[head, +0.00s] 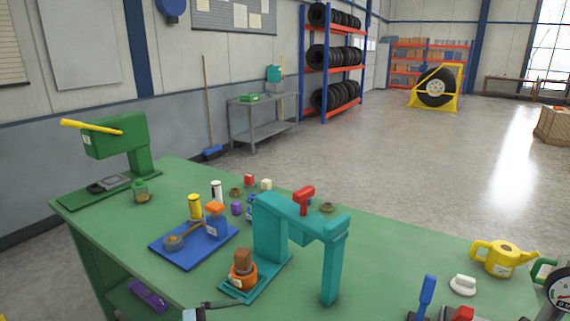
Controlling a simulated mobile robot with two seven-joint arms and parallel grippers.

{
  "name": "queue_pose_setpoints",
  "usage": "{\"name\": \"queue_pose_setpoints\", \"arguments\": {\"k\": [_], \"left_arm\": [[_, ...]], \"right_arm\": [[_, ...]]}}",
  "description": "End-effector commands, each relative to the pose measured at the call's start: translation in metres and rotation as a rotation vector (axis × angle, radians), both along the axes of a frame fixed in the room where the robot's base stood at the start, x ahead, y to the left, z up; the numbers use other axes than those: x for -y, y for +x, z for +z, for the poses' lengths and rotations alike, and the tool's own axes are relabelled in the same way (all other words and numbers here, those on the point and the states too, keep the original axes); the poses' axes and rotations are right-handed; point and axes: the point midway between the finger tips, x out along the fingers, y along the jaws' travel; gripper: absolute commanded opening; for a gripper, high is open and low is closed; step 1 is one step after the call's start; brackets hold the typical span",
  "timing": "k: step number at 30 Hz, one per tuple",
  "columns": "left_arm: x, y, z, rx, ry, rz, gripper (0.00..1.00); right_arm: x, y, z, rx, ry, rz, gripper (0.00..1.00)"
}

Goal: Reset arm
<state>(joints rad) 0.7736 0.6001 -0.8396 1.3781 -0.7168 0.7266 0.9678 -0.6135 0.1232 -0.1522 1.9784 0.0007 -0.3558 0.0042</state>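Neither of my grippers can be made out, and no link of my arms shows clearly. On the green workbench (180,277), a green press-like device (118,138) with a raised yellow lever arm (90,127) stands at the far left end. A teal arch-shaped device (272,228) with a red handle (304,199) on top stands near the middle. An orange pot (242,277) with a brown block in it sits on the teal device's base. A dark bar with a grey-blue end (215,304) is cut off at the bottom edge; I cannot tell what it is.
A yellow watering can (503,257), white knob (463,284), gauge (560,292) and blue upright tool (425,297) crowd the right end. Tyre racks (333,68) stand behind open floor.

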Motion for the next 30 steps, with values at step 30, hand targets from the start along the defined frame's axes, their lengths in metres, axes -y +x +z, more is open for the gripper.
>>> {"name": "queue_pose_setpoints", "arguments": {"k": [30], "left_arm": [[-0.177, -0.266, -0.198, -0.512, 0.369, 0.937, 0.95]], "right_arm": [[-0.003, 0.001, 0.001, 0.001, 0.008, -0.010, 0.42]]}}
